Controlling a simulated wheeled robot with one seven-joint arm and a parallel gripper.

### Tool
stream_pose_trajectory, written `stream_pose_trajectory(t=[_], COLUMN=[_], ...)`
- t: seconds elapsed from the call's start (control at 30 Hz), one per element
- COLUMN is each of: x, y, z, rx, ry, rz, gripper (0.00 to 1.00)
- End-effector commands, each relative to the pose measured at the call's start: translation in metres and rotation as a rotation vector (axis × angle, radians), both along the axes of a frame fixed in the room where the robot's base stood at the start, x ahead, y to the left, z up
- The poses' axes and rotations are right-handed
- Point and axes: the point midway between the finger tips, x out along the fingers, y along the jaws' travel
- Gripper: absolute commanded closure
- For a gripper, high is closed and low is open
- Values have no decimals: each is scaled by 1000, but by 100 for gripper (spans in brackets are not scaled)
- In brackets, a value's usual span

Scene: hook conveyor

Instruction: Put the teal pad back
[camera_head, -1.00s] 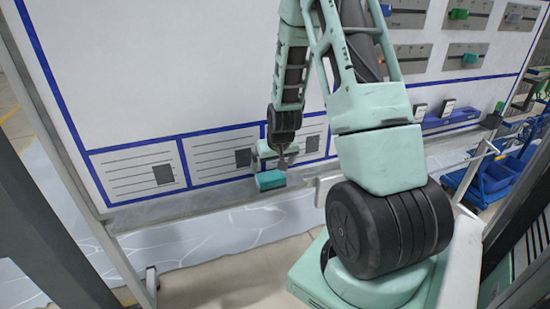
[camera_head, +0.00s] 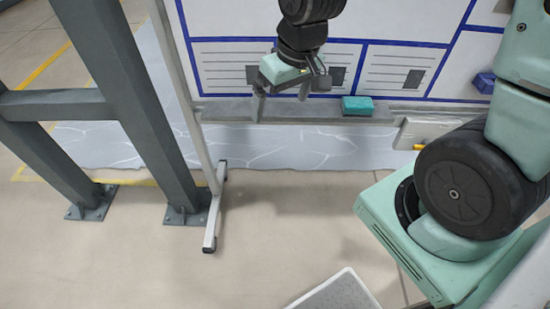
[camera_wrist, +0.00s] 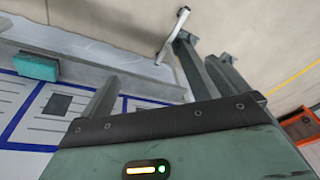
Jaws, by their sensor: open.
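The teal pad (camera_head: 357,105) is a small block resting on the grey ledge (camera_head: 232,112) along the bottom of the whiteboard. My gripper (camera_head: 282,92) is open and empty, to the left of the pad and apart from it, in front of the board.
The whiteboard (camera_head: 221,60) has blue-lined panels. A blue holder (camera_head: 484,82) is on the board at right. Grey steel posts (camera_head: 140,90) and the board's foot (camera_head: 213,220) stand at left. A white tray (camera_head: 340,292) lies low in front. Floor between is clear.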

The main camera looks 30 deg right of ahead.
Motion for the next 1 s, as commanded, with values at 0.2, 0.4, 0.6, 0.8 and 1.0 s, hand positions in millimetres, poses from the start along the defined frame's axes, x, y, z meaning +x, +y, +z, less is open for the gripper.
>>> stream_pose_trajectory(t=[0.2,0.4,0.6,0.8,1.0], x=[-103,-154,-160,-160,-159], y=[95,113,114,114,114], z=[29,38,39,39,39], rx=[-47,-90,-96,-95,-95], ry=[94,137,143,142,141], rz=[376,528,545,543,543], gripper=[0,0,0,0,6])
